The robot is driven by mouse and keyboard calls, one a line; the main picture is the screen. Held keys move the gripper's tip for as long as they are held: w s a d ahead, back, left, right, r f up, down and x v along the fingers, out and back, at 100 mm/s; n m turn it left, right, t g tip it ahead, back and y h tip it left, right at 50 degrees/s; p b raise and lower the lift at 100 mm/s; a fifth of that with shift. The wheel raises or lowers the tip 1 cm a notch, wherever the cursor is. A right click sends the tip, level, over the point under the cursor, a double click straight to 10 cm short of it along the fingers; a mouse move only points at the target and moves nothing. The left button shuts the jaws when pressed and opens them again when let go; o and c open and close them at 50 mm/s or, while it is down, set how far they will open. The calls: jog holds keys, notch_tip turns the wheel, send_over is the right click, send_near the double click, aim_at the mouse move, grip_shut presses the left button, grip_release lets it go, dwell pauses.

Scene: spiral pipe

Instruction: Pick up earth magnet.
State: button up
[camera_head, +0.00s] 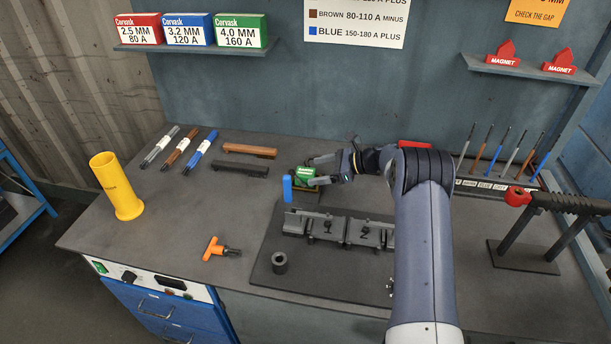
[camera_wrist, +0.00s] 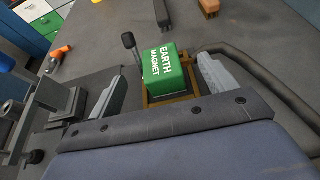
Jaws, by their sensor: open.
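The earth magnet (camera_wrist: 168,68) is a green block with white "EARTH MAGNET" lettering and a brown base. In the wrist view it sits between the two open fingers of my gripper (camera_wrist: 165,88), with a dark lever or post beside it on the left. In the head view the earth magnet (camera_head: 304,177) stands on the bench just behind a blue upright piece, and my gripper (camera_head: 318,171) reaches in from the right around it.
A dark fixture (camera_head: 340,229) lies in front of the magnet, with a blue upright piece (camera_head: 287,188) close by. A thick cable (camera_wrist: 255,75) runs along the magnet's right in the wrist view.

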aim_at(305, 172)
jog(key=p+x, duration=0.2)
jog(key=x, duration=0.3)
jog(key=shift+s, duration=0.2)
jog(key=c, duration=1.5)
jog(key=shift+c, duration=0.6)
jog(key=shift+r, duration=0.15)
